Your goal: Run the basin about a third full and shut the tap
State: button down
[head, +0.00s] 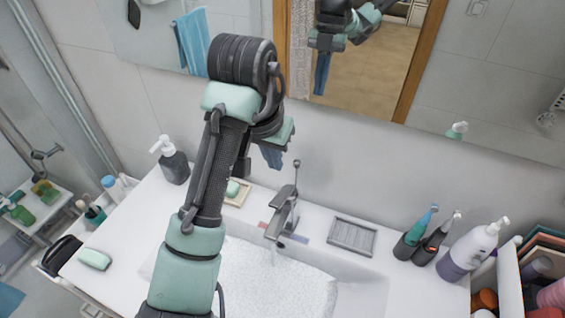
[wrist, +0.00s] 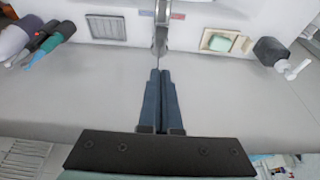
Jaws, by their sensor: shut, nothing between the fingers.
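The tap (head: 284,212) is a grey metal mixer at the back of the white basin (head: 372,290), with red and blue marks beside its base. A faint stream seems to fall from its spout. Rippled, pale water (head: 265,282) covers the basin floor; its exact depth is hard to tell, and my arm hides the left part. My gripper (head: 272,160) is shut and empty, its blue fingers pointing down above and left of the tap. In the wrist view the closed fingertips (wrist: 161,72) appear just below the tap (wrist: 160,35); contact cannot be told.
A soap dish (head: 236,193) and dark pump bottle (head: 173,163) stand left of the tap. The mirror (head: 480,70) is close behind my arm.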

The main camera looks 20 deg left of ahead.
jog(key=p, duration=0.2)
send_over(279, 199)
notch_tip(279, 199, down, 5)
jog(key=shift+w+f, duration=0.1)
jog(key=shift+f, duration=0.1)
jog(key=f, duration=0.1)
jog(key=s+f, duration=0.1)
jog(key=f, duration=0.1)
jog(key=shift+f+p, duration=0.15)
jog(key=shift+p, duration=0.25)
jog(key=shift+s+f, duration=0.25)
jog(key=shift+f, duration=0.3)
